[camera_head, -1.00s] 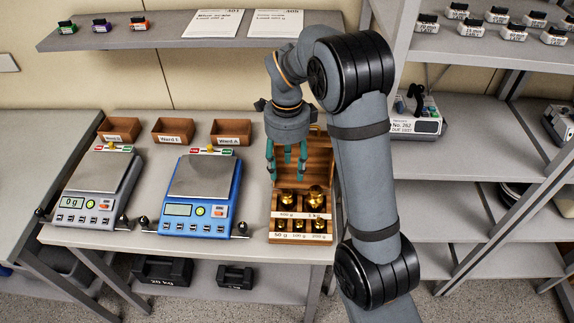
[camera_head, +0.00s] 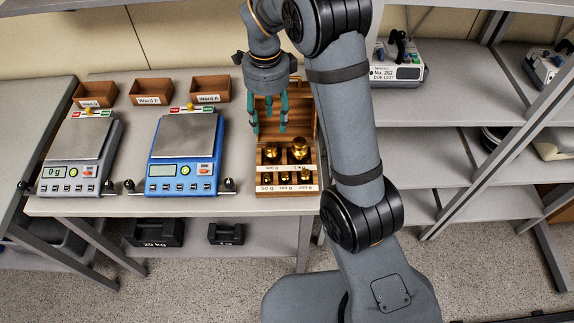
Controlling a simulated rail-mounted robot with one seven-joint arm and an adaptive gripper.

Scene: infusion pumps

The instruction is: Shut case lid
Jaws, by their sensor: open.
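The wooden weight case (camera_head: 289,188) stands at the right end of the bench, with several brass weights in its labelled slots. Its lid (camera_head: 297,106) is open and stands up at the back of the case, partly hidden by my gripper and arm. My gripper (camera_head: 269,131) has teal fingers pointing down. It is open and empty, in front of the lid's left part and over the back left of the case in the picture. I cannot tell whether a fingertip touches the lid.
A blue scale (camera_head: 184,142) and a grey scale (camera_head: 77,152) stand left of the case. Small wooden bins, one of them (camera_head: 210,88), line the back of the bench. Black weights (camera_head: 154,233) sit on the lower shelf. A rack with a pump (camera_head: 398,66) is at right.

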